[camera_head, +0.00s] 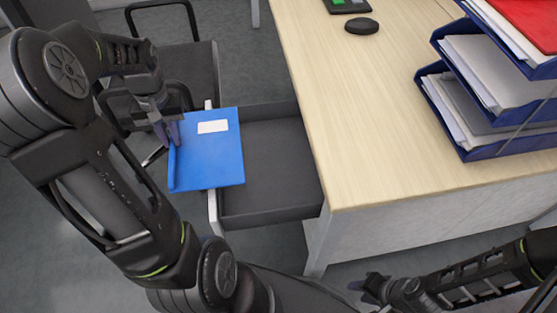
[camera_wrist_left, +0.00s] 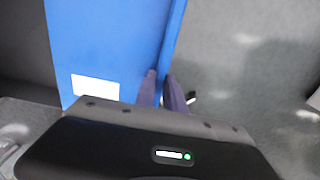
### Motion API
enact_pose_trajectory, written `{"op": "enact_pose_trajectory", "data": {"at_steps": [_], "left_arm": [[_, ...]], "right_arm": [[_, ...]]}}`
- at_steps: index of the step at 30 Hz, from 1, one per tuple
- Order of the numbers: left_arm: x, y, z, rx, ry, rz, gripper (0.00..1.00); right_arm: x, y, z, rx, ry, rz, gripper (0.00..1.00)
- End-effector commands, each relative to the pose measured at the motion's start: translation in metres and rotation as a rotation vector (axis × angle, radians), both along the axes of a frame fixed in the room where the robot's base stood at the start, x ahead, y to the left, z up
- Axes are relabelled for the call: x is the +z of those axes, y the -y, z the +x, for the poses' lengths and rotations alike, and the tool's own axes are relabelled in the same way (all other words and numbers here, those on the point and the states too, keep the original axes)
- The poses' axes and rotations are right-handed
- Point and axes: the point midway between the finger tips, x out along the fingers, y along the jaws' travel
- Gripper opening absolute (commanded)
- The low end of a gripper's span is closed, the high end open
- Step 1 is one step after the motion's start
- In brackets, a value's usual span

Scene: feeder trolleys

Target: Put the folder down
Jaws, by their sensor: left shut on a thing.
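The blue folder (camera_head: 213,158) has a white label and is held over the left side of the open drawer. My left gripper (camera_head: 174,135) is shut on the folder's left edge. In the left wrist view the folder (camera_wrist_left: 105,45) runs up from the fingertips (camera_wrist_left: 164,85), which pinch its spine side. The open grey drawer (camera_head: 275,170) sticks out from the desk's left side, and the part of it that shows is empty. The folder hides the drawer's left part. My right gripper (camera_head: 372,287) is at the bottom, low in front of the desk; its fingers are too small to read.
The wooden desk (camera_head: 375,110) carries a stack of blue paper trays (camera_head: 500,145) at the right, with a red folder (camera_head: 530,20) on top. A round black object (camera_head: 362,26) lies at the back. A dark chair (camera_head: 190,70) stands behind my left gripper.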

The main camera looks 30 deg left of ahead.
Motion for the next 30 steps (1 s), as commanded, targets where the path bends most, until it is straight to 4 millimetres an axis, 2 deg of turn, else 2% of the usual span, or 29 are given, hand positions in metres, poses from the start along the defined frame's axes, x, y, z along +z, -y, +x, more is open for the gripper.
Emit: {"op": "enact_pose_trajectory", "data": {"at_steps": [8,14,22,29,30], "left_arm": [[0.000,0.009,0.008,-0.003,0.001,-0.001,0.00],[-0.001,0.043,0.036,-0.007,0.001,-0.001,0.00],[-0.001,0.100,0.084,-0.007,0.000,0.000,0.00],[-0.001,0.138,0.116,-0.005,0.001,0.000,0.00],[-0.008,0.140,0.117,-0.001,-0.002,-0.001,0.00]], "right_arm": [[-0.001,0.000,0.000,0.000,0.000,0.000,0.36],[-0.005,0.000,0.000,0.000,0.000,0.000,0.36],[-0.012,0.000,0.000,-0.001,0.001,0.000,0.36],[-0.016,0.000,0.000,-0.001,0.000,0.000,0.36],[-0.019,0.000,0.000,-0.001,0.001,0.000,0.36]]}}
